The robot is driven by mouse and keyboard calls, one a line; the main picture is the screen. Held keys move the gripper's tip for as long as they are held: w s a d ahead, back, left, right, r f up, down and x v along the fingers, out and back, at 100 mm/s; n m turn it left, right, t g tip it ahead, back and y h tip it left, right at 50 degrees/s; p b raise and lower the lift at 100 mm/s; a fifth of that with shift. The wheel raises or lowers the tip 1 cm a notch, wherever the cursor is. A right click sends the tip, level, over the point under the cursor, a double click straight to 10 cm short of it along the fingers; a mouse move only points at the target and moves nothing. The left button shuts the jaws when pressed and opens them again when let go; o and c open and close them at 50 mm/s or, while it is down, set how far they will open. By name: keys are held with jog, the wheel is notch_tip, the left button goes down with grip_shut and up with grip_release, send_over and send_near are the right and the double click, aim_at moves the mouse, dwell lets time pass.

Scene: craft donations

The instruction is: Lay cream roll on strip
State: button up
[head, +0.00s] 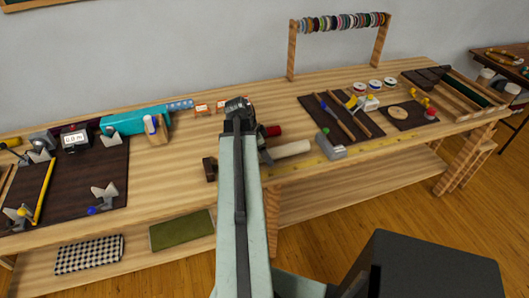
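A cream roll (291,149) lies on the wooden workbench, just right of my arm and near the front edge. A long thin yellow strip (385,143) runs along the front of the bench top, to the right of the roll; its left part is hard to make out. I cannot tell if it is the task's strip. My gripper (238,103) is dark and reaches over the bench, beyond and left of the cream roll. Its fingers are seen from behind, so their opening is unclear. My arm hides part of the bench.
A red roll (272,130) lies just behind the cream roll. A dark brown block (209,168) is left of my arm. A grey device (331,147) stands right of the cream roll. A dark mat (318,106) with tools lies farther right. A teal box (133,121) stands left.

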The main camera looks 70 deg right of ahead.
jog(key=shift+r, duration=0.1)
jog(key=p+v, duration=0.7)
jog(key=v, duration=0.1)
jog(key=shift+f, duration=0.2)
jog(key=shift+s, duration=0.1)
dwell(0.3)
